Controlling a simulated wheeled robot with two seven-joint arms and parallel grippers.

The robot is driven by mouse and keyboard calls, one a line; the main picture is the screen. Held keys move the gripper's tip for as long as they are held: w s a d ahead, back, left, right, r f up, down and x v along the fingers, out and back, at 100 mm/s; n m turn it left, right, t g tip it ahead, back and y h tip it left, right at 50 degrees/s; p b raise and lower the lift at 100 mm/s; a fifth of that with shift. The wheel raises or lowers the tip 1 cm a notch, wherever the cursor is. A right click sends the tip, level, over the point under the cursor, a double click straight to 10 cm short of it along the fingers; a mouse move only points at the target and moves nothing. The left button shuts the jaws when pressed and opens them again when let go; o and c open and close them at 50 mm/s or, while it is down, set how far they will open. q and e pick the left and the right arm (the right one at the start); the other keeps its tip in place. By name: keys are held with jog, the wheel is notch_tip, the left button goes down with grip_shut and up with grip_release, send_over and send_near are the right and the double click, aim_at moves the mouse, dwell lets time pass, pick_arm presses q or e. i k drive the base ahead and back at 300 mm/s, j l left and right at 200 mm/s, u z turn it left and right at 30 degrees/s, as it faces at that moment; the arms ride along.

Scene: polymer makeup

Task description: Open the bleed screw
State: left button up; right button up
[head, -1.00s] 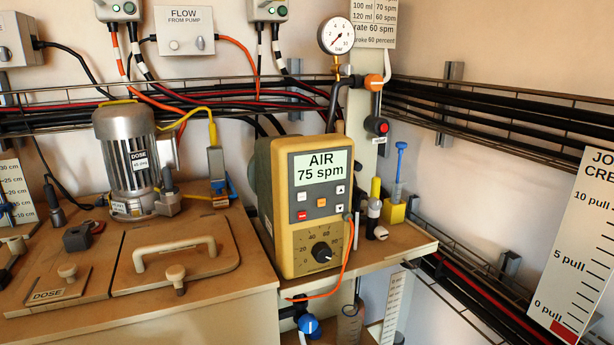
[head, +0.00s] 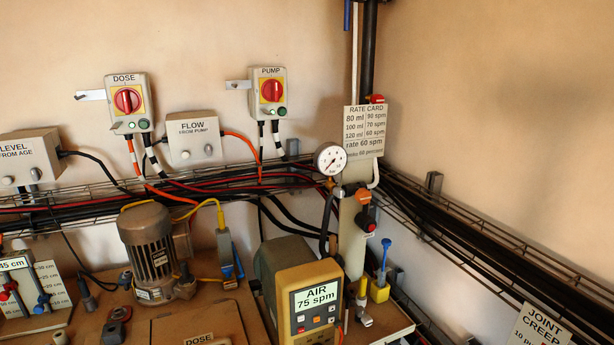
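The yellow dosing pump (head: 310,310) stands at the bottom centre, and its lower front is cut off by the frame. Its display (head: 316,296) reads "AIR 75 spm". A pressure gauge (head: 330,159) sits on the pipework above and behind it. A slim yellow piece (head: 362,289) stands just right of the pump. I cannot tell which part is the bleed screw. Neither of my grippers is in view.
A blue-topped tool (head: 386,252) stands in a yellow block (head: 379,291) on the right shelf. A motor (head: 152,252) stands on the bench at left. DOSE (head: 127,101) and PUMP (head: 270,91) switches are on the wall above a cable tray.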

aim_at(359, 312)
jog(key=k+l+u, duration=0.1)
jog(key=k, duration=0.4)
jog(key=k+l, duration=0.25)
jog(key=k, duration=0.3)
jog(key=k+l+u, duration=0.15)
jog(key=k, duration=0.35)
